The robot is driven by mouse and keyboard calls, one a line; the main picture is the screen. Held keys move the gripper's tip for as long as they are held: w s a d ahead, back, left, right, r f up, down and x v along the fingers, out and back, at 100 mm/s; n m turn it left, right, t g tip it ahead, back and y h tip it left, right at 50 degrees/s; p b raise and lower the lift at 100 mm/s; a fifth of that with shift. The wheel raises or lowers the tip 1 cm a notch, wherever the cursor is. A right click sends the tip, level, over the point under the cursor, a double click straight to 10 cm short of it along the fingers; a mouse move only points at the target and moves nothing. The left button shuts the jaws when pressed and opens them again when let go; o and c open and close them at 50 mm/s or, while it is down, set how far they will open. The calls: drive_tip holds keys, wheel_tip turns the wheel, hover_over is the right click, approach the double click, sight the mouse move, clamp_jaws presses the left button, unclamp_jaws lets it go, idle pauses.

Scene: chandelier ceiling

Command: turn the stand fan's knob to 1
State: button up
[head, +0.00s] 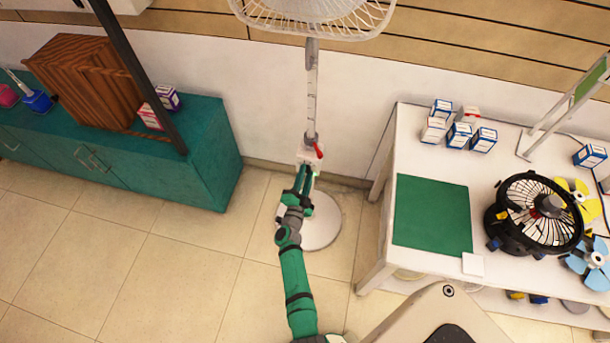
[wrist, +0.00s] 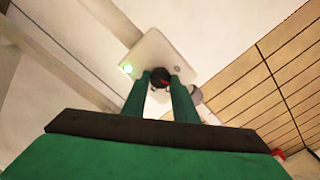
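The stand fan (head: 312,90) stands against the wall, with its wire-caged head at the top of the picture and a round pale base (head: 322,225) on the floor. A white control box (head: 307,156) sits on its pole, with a red part (head: 319,150) at its side. No numbers are readable.
A white table (head: 412,118) at the right holds a green mat (head: 432,215), a black desk fan (head: 538,212) and several small boxes. A teal cabinet (head: 205,150) stands at the left. The tiled floor (head: 170,250) between them is clear.

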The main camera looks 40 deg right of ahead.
drive_tip(key=o, duration=0.4)
drive_tip(key=shift+a, duration=0.1)
drive_tip(key=shift+s, duration=0.1)
drive_tip(key=v, duration=1)
drive_tip(key=shift+s+a, duration=0.15)
drive_tip(key=shift+s, duration=0.15)
